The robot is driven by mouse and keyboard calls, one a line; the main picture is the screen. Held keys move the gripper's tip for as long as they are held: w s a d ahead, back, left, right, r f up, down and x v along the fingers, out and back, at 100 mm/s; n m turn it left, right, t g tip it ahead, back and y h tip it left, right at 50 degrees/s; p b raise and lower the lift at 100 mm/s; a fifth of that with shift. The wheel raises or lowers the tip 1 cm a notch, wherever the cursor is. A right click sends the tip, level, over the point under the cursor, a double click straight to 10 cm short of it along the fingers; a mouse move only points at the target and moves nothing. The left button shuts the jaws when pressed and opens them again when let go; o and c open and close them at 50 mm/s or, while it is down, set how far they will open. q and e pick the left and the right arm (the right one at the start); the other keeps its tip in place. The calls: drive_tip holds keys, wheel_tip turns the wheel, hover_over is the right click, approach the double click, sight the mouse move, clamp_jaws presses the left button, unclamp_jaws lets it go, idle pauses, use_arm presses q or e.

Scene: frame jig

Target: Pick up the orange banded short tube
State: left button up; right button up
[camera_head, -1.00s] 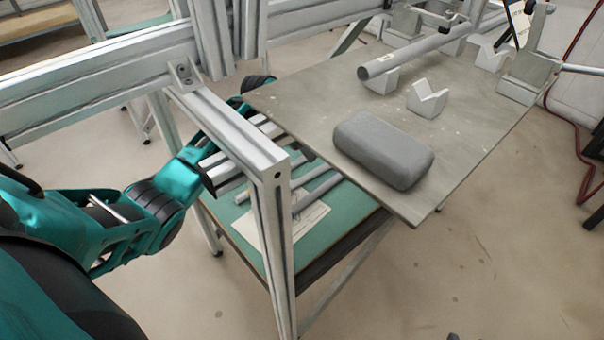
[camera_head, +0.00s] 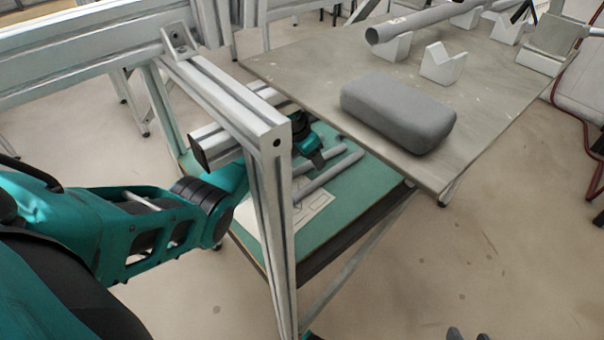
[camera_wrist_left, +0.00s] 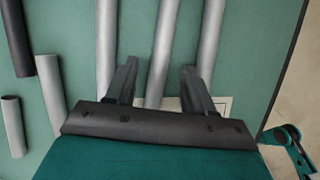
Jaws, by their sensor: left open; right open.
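No orange band shows on any tube in either view, so I cannot tell which is the orange banded short tube. In the left wrist view, two short grey tubes (camera_wrist_left: 50,92) (camera_wrist_left: 13,126) and a dark tube (camera_wrist_left: 18,40) lie at the left on a green surface. Three longer grey tubes (camera_wrist_left: 107,35) (camera_wrist_left: 164,40) (camera_wrist_left: 211,35) lie side by side to their right. My left gripper (camera_wrist_left: 158,75) is open and empty, its fingers spread over the middle long tube. In the head view my left gripper (camera_head: 317,160) is over the lower shelf, partly behind the frame post.
An aluminium frame post (camera_head: 277,230) stands before the green lower shelf (camera_head: 345,205). The grey upper board (camera_head: 300,75) overhangs the shelf and carries a grey padded block (camera_head: 398,112), white V-blocks (camera_head: 443,64) and a long pipe (camera_head: 410,25). A paper sheet (camera_head: 312,207) lies on the shelf.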

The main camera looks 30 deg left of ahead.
use_arm(q)
drive_tip(key=shift+w+f, duration=0.3)
drive_tip(key=shift+f, duration=0.3)
drive_tip(key=shift+r, duration=0.1)
clamp_jaws()
